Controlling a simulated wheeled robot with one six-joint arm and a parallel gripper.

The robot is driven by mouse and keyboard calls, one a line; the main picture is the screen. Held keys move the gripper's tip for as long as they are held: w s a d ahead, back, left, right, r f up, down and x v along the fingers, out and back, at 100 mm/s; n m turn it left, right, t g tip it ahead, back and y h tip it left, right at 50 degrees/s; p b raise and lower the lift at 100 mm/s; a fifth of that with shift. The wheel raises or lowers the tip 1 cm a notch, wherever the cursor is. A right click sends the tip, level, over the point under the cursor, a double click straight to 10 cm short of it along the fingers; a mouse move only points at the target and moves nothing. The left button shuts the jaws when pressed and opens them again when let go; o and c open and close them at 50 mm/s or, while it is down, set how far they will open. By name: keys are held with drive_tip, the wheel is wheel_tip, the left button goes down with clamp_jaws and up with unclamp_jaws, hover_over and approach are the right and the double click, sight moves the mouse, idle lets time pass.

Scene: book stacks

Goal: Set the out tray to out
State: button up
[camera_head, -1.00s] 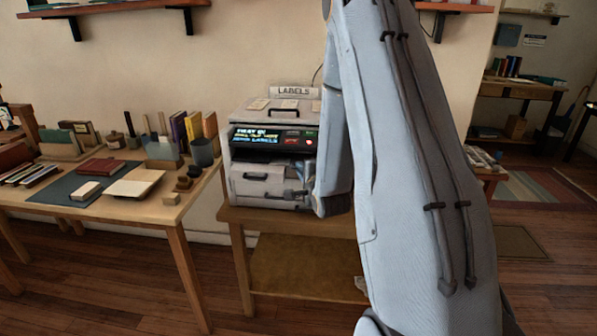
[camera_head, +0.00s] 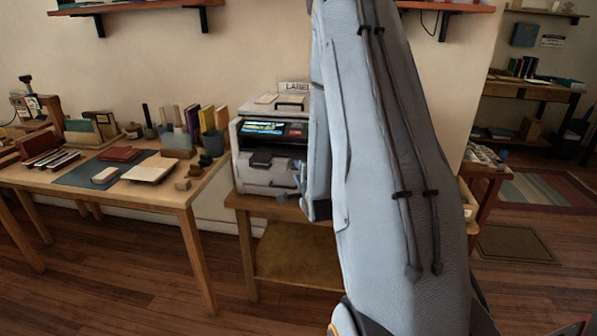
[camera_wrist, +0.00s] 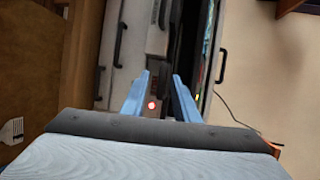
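The label machine (camera_head: 247,180) is a pale grey box with a lit screen, standing on a small wooden table. Below the screen is a dark opening with a small dark-handled piece (camera_head: 262,157), which looks like the out tray; its exact position is hard to tell. In the wrist view this grey piece (camera_wrist: 157,38) with a black handle lies beyond my fingers, beside the dark slot. My gripper (camera_wrist: 158,98) is open and empty, its blue fingers pointing at the machine's front, apparently short of it. In the head view my arm hides the machine's right side and most of the gripper.
A wooden desk (camera_head: 130,197) with books, a dark mat and small items stands to the left. A wall shelf (camera_head: 130,7) hangs above. The machine's table (camera_head: 240,204) has a lower shelf. Floor is clear in front of the desk.

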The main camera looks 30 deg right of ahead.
drive_tip(key=b+v, duration=0.1)
drive_tip(key=v, duration=0.6)
drive_tip(key=shift+s+a, duration=0.15)
drive_tip(key=shift+s, duration=0.15)
drive_tip(key=shift+r, duration=0.15)
idle(0.4)
drive_tip(key=s+a+f+n+g+y, duration=0.1)
drive_tip(key=a+f+n+g+y, duration=0.15)
drive_tip(key=a+n, duration=0.35)
drive_tip(key=s+a+f+n+g+y, duration=0.1)
drive_tip(key=s+a+f+n+g, duration=0.1)
drive_tip(key=a+n+g, duration=0.4)
drive_tip(key=s+a+r+n+g+y, duration=0.2)
drive_tip(key=s+a+n+g, duration=0.4)
drive_tip(key=s+a+n, duration=0.5)
drive_tip(key=s+a+r, duration=0.1)
drive_tip(key=s+a, duration=0.1)
drive_tip(key=s, duration=0.3)
drive_tip(key=shift+s, duration=0.3)
